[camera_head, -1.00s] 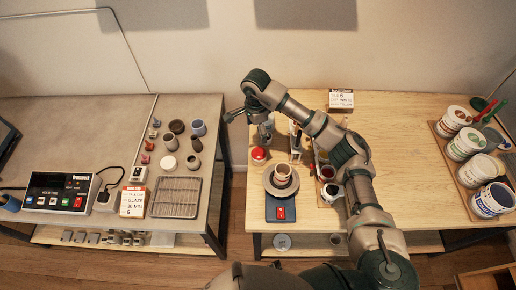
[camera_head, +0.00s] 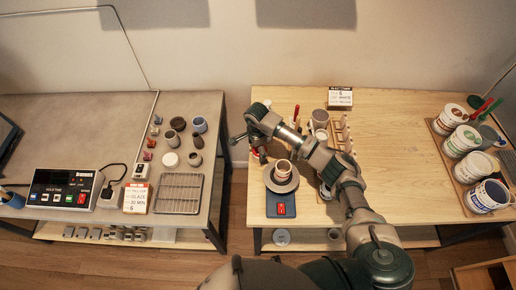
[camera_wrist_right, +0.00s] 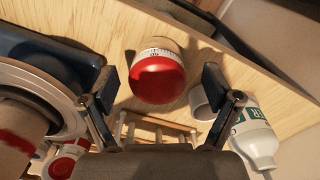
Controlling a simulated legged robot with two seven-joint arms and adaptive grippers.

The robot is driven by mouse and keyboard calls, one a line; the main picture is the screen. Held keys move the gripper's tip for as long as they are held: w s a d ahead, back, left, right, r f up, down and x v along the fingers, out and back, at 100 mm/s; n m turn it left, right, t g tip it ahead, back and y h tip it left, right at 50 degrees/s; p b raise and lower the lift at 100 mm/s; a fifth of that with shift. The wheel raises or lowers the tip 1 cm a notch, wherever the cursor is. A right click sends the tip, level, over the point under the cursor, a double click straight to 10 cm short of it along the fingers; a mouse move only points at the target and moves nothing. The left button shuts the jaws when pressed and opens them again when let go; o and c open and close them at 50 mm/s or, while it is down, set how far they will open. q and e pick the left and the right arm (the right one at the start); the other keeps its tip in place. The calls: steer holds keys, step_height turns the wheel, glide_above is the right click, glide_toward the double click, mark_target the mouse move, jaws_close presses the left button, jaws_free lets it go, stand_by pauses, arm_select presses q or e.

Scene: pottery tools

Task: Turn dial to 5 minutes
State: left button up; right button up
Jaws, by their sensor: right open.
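The dial is a round timer with a red domed top and a white band of small markings, standing on the wooden table. The timer (camera_wrist_right: 157,75) is central in the right wrist view; its set value is unreadable. My right gripper (camera_wrist_right: 158,88) is open, with one finger left and one right of the red top and visible gaps on both sides. In the head view, my right gripper (camera_head: 262,149) is low at the left edge of the wooden table, and the arm mostly hides the timer. My left gripper is not in view.
A pottery wheel (camera_head: 281,186) with a clay pot (camera_head: 282,171) stands close by. A white bottle (camera_wrist_right: 254,130) and a small wooden rack (camera_wrist_right: 155,130) are near the gripper. Glaze buckets (camera_head: 464,141) stand far right. The wooden table's middle right is clear.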

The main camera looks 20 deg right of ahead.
steer(key=shift+a, duration=0.1)
steer(key=shift+c, duration=1.4)
steer(key=c, duration=0.8)
steer(key=shift+s+d, duration=0.1)
steer(key=shift+d, duration=0.65)
steer(key=shift+c, duration=0.4)
steer(key=shift+d+f+m+b, duration=0.25)
steer(key=shift+m+b, duration=0.35)
steer(key=shift+m, duration=1)
steer(key=shift+a+m+b, duration=0.2)
steer(key=shift+m+b, duration=0.25)
steer(key=shift+m, duration=0.15)
steer(key=shift+a+m, duration=0.2)
steer(key=shift+m, duration=0.1)
steer(key=shift+a+r+m, duration=0.1)
steer(key=shift+a+m, duration=0.1)
steer(key=shift+m, duration=0.2)
steer(key=o, duration=1.1)
steer(key=shift+d, duration=0.15)
steer(key=shift+o, duration=0.3)
steer(key=shift+r, duration=0.4)
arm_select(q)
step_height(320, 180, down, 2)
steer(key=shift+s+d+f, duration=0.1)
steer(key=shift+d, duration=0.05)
arm_select(e)
step_height(320, 180, up, 11)
steer(key=shift+w, duration=0.2)
